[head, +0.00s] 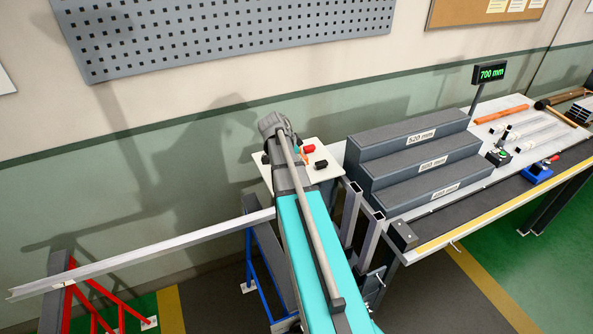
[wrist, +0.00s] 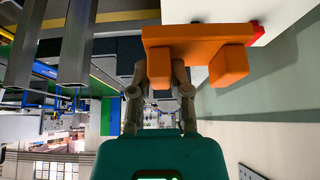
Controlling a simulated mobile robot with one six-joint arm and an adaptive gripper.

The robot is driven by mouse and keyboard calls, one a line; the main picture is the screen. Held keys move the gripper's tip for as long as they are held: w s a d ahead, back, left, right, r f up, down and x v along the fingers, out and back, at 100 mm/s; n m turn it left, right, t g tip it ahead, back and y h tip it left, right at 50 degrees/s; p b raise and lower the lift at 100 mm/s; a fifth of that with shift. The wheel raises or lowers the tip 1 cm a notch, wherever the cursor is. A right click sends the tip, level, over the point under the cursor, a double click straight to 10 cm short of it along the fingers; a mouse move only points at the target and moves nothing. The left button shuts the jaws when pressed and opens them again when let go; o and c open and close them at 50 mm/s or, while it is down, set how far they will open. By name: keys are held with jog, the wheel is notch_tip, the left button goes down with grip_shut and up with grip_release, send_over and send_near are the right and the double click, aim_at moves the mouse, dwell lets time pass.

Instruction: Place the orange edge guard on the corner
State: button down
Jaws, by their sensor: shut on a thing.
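The orange edge guard (wrist: 197,36) is a block with two stubby lugs, seen close up in the wrist view. My gripper (wrist: 159,70) is shut on its left lug, with one finger on each side. The guard overlaps a white plate (wrist: 215,10) in that view; whether they touch I cannot tell. In the head view my arm hides the gripper and nearly all of the guard, beside the white plate (head: 327,176). I cannot tell which corner is meant.
A red part (head: 308,148) and a dark part (head: 320,165) sit on the plate. Upright grey profiles (head: 350,215) and a stepped dark block (head: 415,160) stand to the right. A long metal profile (head: 150,252) runs left onto a red stand (head: 95,300).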

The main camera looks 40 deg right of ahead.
jog(key=w+d+f+b, duration=0.1)
jog(key=w+f, duration=0.1)
jog(key=w+d+f+b, duration=0.1)
jog(key=w+f+b, duration=0.3)
jog(key=shift+d+f, duration=0.1)
jog(key=shift+d, duration=0.3)
jog(key=shift+w+d+f+b, duration=0.25)
jog(key=shift+w+f+b, duration=0.35)
jog(key=shift+b, duration=0.4)
jog(key=shift+s+f+b, duration=0.2)
jog(key=shift+f+b, duration=1.05)
jog(key=shift+f, duration=0.15)
jog(key=shift+f, duration=0.15)
jog(key=c, duration=0.6)
grip_release()
jog(key=shift+r, duration=0.25)
